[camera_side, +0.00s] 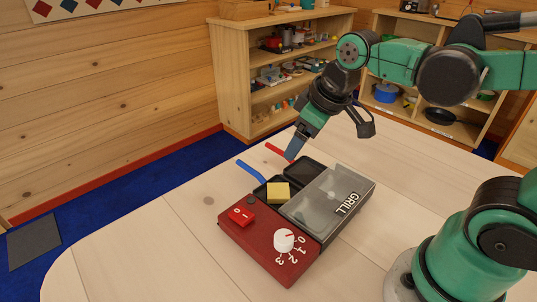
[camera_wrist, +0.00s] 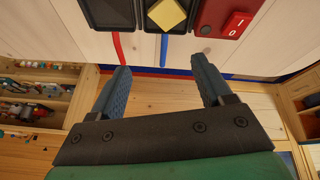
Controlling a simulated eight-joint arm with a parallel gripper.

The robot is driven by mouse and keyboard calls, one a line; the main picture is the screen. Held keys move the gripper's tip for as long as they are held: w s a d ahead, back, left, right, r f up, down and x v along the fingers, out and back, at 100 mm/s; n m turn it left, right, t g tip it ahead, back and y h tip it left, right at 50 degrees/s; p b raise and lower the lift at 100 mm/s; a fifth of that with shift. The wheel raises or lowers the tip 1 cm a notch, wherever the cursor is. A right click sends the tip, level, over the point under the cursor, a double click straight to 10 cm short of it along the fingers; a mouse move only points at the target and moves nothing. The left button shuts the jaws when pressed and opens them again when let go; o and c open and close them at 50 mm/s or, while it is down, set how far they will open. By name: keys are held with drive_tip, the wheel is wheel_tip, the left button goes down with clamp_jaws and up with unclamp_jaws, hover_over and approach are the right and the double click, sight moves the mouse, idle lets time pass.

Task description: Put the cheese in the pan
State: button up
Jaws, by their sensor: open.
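The yellow cheese (camera_side: 278,193) is a small block lying in or on the black pan (camera_side: 261,190) with the blue handle. The wrist view shows the cheese (camera_wrist: 167,14) turned at an angle over that pan (camera_wrist: 181,29). A second black pan (camera_side: 304,169), with a red handle, sits beside it and looks empty; it also shows in the wrist view (camera_wrist: 124,14). My gripper (camera_side: 293,149) is above the pan handles, apart from the cheese. In the wrist view my gripper (camera_wrist: 161,72) has its blue fingers spread with nothing between them.
A red grill (camera_side: 262,240) with a red switch (camera_side: 241,215), white knob (camera_side: 284,240) and grey cover (camera_side: 325,195) stands beside the pans. The pale table (camera_side: 150,240) is clear left of it. Shelves (camera_side: 232,85) stand behind the table.

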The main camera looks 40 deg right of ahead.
drive_tip(key=m+t, duration=0.1)
drive_tip(key=s+m+t, duration=0.1)
drive_tip(key=m, duration=0.1)
drive_tip(key=shift+s+d+f, duration=0.2)
drive_tip(key=shift+s+f, duration=0.1)
drive_tip(key=shift+f, duration=0.1)
